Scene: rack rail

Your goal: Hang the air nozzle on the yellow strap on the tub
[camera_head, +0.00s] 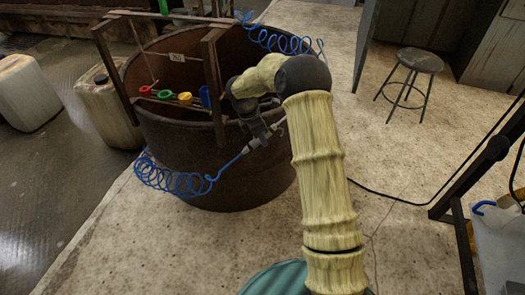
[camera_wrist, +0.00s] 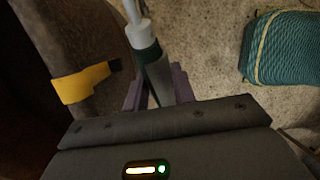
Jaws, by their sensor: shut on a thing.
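The air nozzle (camera_wrist: 152,62) has a pale tip and a dark green and grey body. My gripper (camera_wrist: 158,90) is shut on it, with a finger on each side. In the head view my gripper (camera_head: 263,131) is outside the tub's near right wall, and a blue coiled hose (camera_head: 165,180) runs to the nozzle. The yellow strap (camera_head: 185,98) is at the rusty tub's (camera_head: 215,175) near rim, left of my gripper. It also shows in the wrist view (camera_wrist: 80,83), left of the nozzle and apart from it.
Red (camera_head: 146,90), green (camera_head: 164,94) and blue (camera_head: 205,96) straps flank the yellow one. A wooden frame post (camera_head: 214,85) rises right of the yellow strap. Another blue coil (camera_head: 280,40) hangs behind. A stool (camera_head: 415,65) stands right; floor between is clear.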

